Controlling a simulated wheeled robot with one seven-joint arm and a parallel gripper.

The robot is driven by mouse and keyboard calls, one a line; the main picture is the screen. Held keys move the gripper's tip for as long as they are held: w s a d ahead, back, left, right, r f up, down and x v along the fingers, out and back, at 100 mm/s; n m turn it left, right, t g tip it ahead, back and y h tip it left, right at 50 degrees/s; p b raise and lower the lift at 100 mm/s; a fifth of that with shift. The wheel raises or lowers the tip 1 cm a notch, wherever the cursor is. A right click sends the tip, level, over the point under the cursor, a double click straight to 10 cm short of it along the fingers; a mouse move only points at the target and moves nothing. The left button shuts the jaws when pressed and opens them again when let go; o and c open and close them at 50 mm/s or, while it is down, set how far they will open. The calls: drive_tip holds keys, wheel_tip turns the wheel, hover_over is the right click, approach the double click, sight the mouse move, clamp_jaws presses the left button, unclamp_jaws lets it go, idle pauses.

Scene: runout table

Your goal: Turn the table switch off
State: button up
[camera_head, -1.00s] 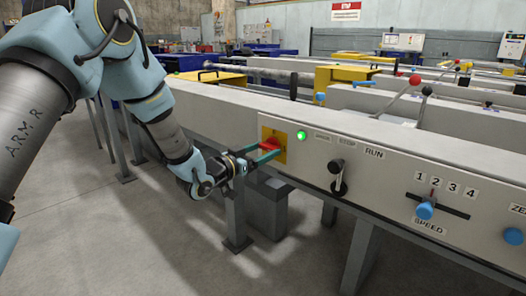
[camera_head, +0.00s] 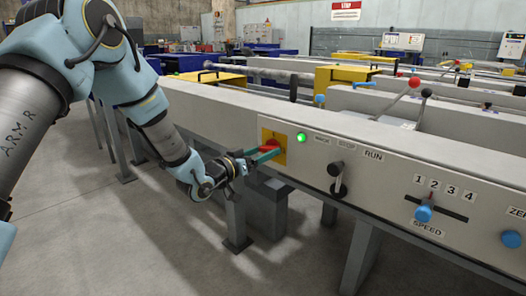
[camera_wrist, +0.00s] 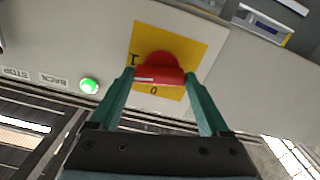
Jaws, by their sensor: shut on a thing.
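The table switch is a red knob (camera_head: 270,148) on a yellow plate (camera_head: 279,158) on the light grey panel of the runout table. In the wrist view the red knob (camera_wrist: 160,66) has a grip bar with a white line towards its left end. The yellow plate (camera_wrist: 195,48) shows an "I" at its left and a "0" below the knob. My gripper (camera_head: 263,156) is at the switch, and its two green fingers (camera_wrist: 159,78) are shut on the ends of the knob's bar. A green lamp (camera_head: 302,138) beside the switch is lit; it also shows in the wrist view (camera_wrist: 89,86).
To the right on the panel are a black lever (camera_head: 337,178) by the RUN label and a blue speed knob (camera_head: 424,213). A yellow box (camera_head: 345,75) stands behind the beam. The floor (camera_head: 130,240) in front is clear.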

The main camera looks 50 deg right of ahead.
drive_tip(key=n+p, duration=0.1)
drive_tip(key=n, duration=0.3)
drive_tip(key=shift+w+r+n+p, duration=0.1)
drive_tip(key=shift+r+n+p, duration=0.05)
drive_tip(key=shift+n+p, duration=0.2)
drive_tip(key=n+p, duration=0.1)
drive_tip(key=n, duration=0.2)
drive_tip(key=shift+n, duration=0.35)
drive_tip(key=n+p, duration=0.1)
drive_tip(key=n, duration=0.2)
drive_tip(key=shift+n+p, duration=0.45)
drive_tip(key=shift+n, duration=1.55)
drive_tip(key=o, duration=1.2)
drive_tip(key=a, duration=1)
drive_tip(key=shift+w+a, duration=0.3)
drive_tip(key=shift+a, duration=0.1)
